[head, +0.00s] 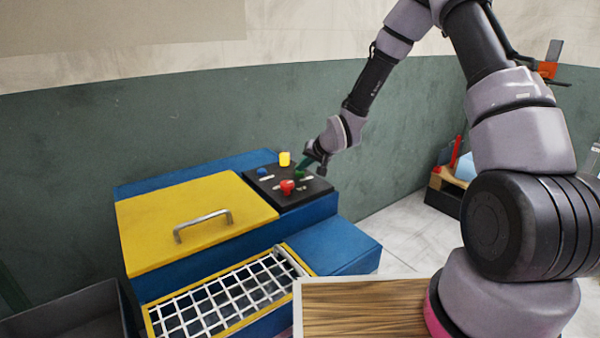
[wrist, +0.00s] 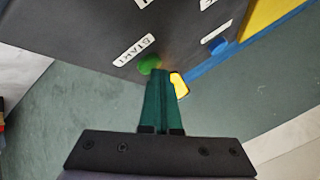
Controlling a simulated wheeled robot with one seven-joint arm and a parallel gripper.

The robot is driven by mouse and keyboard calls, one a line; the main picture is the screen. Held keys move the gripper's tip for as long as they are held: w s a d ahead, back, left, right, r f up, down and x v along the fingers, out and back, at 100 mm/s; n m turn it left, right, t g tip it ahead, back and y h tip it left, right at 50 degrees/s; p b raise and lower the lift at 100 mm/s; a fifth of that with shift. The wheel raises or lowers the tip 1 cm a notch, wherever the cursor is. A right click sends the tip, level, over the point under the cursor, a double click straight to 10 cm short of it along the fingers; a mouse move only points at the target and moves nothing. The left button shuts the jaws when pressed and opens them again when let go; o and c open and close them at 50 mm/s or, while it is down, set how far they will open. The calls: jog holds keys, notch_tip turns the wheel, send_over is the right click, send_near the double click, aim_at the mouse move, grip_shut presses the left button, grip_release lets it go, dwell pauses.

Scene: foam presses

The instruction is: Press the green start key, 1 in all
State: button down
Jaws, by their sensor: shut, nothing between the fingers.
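The green start key (wrist: 149,64) sits on the dark control panel beside a white label reading START (wrist: 134,49). In the head view the green key (head: 299,171) is small and partly covered by my gripper. My gripper (wrist: 163,72) is shut and empty, its dark green fingertips right at the key's edge in the wrist view. In the head view my gripper (head: 302,166) comes down onto the panel from the right. I cannot tell whether the fingertips touch the key or hover just over it.
The panel (head: 262,184) also carries a red mushroom button (head: 287,186), a yellow lamp or knob (head: 284,158) and a blue button (head: 262,171). Left of it is a yellow lid (head: 160,225) with a metal handle (head: 203,224). A white grid (head: 220,297) lies in front.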

aim_at(303, 175)
jog(key=shift+r, duration=0.8)
jog(key=shift+r, duration=2.5)
jog(key=s+d+r+m+h, duration=0.1)
jog(key=s+d+r+h, duration=0.1)
jog(key=s+d+r, duration=0.55)
jog(key=s+d+r+h, duration=0.35)
jog(key=d+r, duration=0.45)
jog(key=r, duration=0.3)
jog(key=s+d+r, duration=0.2)
jog(key=s+r, duration=0.1)
jog(key=s, duration=0.4)
jog(key=s+d+r+m+y, duration=0.1)
jog(key=s+d+r, duration=0.1)
jog(key=s, duration=0.5)
jog(key=s+d+r+m, duration=0.1)
jog(key=s+d+r, duration=0.1)
jog(key=s, duration=0.5)
jog(key=shift+s+r+y, duration=0.25)
jog(key=shift+r+y, duration=0.1)
jog(key=shift+r, duration=0.45)
